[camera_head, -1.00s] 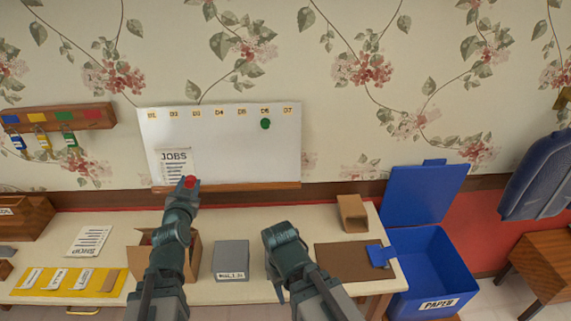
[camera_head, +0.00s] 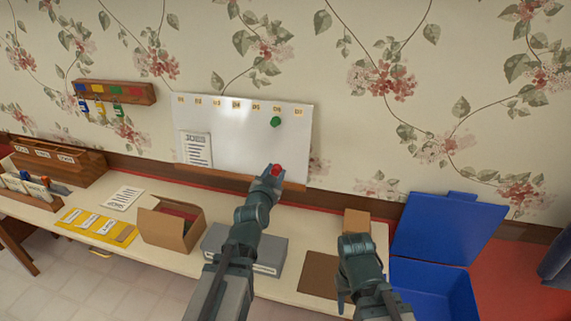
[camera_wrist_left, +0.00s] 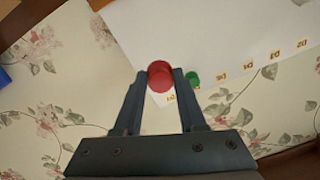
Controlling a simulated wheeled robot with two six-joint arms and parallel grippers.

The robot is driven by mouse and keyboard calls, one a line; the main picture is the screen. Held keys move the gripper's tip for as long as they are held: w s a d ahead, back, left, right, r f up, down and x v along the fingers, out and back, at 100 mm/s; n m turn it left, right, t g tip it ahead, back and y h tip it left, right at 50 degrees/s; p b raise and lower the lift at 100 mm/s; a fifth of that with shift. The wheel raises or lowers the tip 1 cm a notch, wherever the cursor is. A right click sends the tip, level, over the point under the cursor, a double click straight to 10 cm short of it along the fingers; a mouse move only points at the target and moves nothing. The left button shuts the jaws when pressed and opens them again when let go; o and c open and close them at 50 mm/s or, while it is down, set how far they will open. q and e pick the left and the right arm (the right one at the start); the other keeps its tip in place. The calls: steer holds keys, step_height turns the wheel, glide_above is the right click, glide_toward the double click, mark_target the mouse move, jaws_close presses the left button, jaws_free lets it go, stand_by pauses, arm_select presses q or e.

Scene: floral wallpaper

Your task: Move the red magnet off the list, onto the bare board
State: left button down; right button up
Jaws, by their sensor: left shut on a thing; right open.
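The red magnet (camera_head: 276,170) is between the fingertips of my left gripper (camera_head: 270,173), in front of the lower right of the whiteboard (camera_head: 240,150). The left wrist view also shows the red magnet (camera_wrist_left: 160,76) between the two fingers. The list (camera_head: 196,150) is a white printed sheet at the board's lower left, well left of the magnet. I cannot tell whether the magnet touches the board. My right gripper (camera_head: 355,240) is open and empty over the right of the table; its fingers are hard to make out.
A green magnet (camera_head: 275,122) is at the board's upper right, below a row of day labels. Bare board lies between it and the list. Below stand an open cardboard box (camera_head: 165,228), a grey box (camera_head: 268,256) and a blue bin (camera_head: 430,290). A key rack (camera_head: 115,92) hangs left.

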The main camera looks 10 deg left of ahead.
arm_select(q)
glide_toward(281, 150)
steer(key=shift+r+b, duration=0.15)
steer(key=shift+b, duration=0.15)
steer(key=shift+w+a, duration=0.1)
steer(key=shift+w, duration=0.1)
steer(key=shift+w+f+b, duration=0.15)
steer(key=shift+w+b, duration=0.05)
steer(key=shift+w, duration=0.75)
steer(key=shift+w+f+b, duration=0.15)
steer(key=shift+w+f, duration=0.05)
steer(key=shift+w, duration=0.75)
steer(key=shift+w+f+b, duration=0.15)
steer(key=shift+w+b, duration=0.05)
steer(key=shift+w, duration=0.75)
steer(key=shift+w+f, duration=0.1)
steer(key=shift+w, duration=0.2)
jaws_free()
steer(key=shift+s, duration=0.1)
